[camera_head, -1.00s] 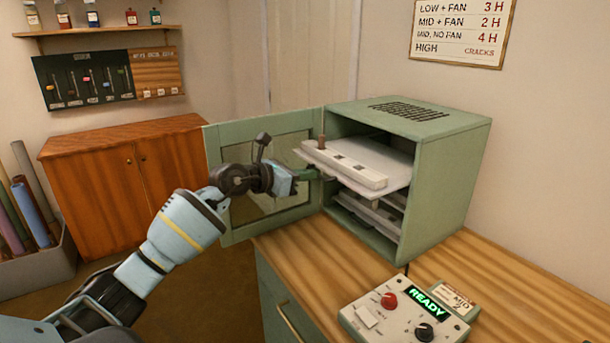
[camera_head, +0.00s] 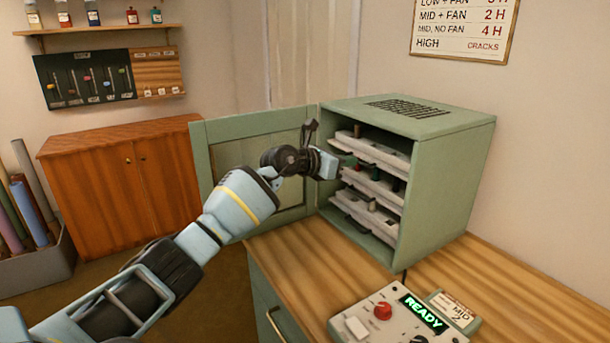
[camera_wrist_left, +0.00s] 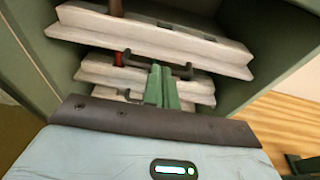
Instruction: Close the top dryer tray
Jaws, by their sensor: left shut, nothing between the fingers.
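The green dryer (camera_head: 455,185) stands open on the wooden counter, with several pale trays stacked inside. The top tray (camera_head: 385,156) lies within the cabinet, its front edge near the opening, with a small brown upright piece at its left end. It also shows across the top of the left wrist view (camera_wrist_left: 150,38). My left gripper (camera_head: 347,164) is at the opening, shut and empty. In the left wrist view its green fingers (camera_wrist_left: 162,86) are together below the top tray's front, close to a dark handle. Whether they touch is unclear. My right gripper is out of view.
The dryer door (camera_head: 262,165) is swung open to the left, behind my left arm. The control box (camera_head: 395,318), reading READY, sits on the counter (camera_head: 300,252) in front. A lower tray (camera_head: 365,214) is inside the dryer. The counter's front left is clear.

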